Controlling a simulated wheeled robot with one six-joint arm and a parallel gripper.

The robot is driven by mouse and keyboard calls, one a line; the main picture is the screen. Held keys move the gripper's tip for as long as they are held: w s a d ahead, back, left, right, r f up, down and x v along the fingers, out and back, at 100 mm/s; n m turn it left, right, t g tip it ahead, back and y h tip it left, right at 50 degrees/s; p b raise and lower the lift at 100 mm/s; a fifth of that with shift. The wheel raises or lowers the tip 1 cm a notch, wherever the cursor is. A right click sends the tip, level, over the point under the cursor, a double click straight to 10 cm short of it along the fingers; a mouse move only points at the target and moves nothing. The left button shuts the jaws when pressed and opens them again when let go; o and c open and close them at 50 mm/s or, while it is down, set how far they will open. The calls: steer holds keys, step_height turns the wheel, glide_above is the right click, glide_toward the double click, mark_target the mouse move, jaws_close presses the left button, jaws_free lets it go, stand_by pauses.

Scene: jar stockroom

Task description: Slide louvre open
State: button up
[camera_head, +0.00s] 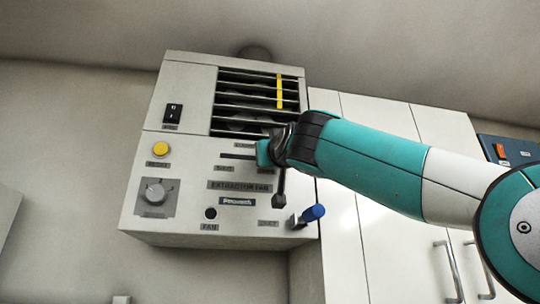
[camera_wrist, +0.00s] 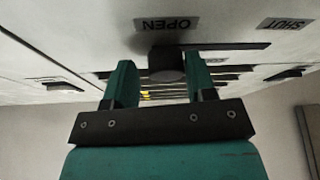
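The extractor fan unit (camera_head: 150,130) is a pale box on the wall. Its louvre (camera_head: 250,100) has dark slats with gaps between them and a yellow vertical strip. Below it is a slot (camera_head: 236,156) with a SHUT label (camera_head: 224,168) under its left part. My gripper (camera_head: 266,153) is at the slot's right part and hides that end. In the wrist view, the dark slider knob (camera_wrist: 167,66) is at the slot end beside the OPEN label (camera_wrist: 166,24), away from the SHUT label (camera_wrist: 286,24). My gripper's fingers (camera_wrist: 162,84) are apart, one either side of the knob.
The unit also has a black switch (camera_head: 173,113), a yellow button (camera_head: 160,149), a grey dial (camera_head: 156,192) and a blue-ended lever (camera_head: 312,213) low on the right. White cabinets (camera_head: 385,255) stand behind my arm. A blue box (camera_head: 510,150) is at the far right.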

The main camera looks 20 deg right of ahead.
steer(key=shift+o, duration=0.4)
steer(key=shift+f, duration=0.1)
steer(key=b+v, duration=0.8)
steer(key=v, duration=0.9)
steer(key=shift+s+b, duration=0.2)
steer(key=shift+b, duration=0.15)
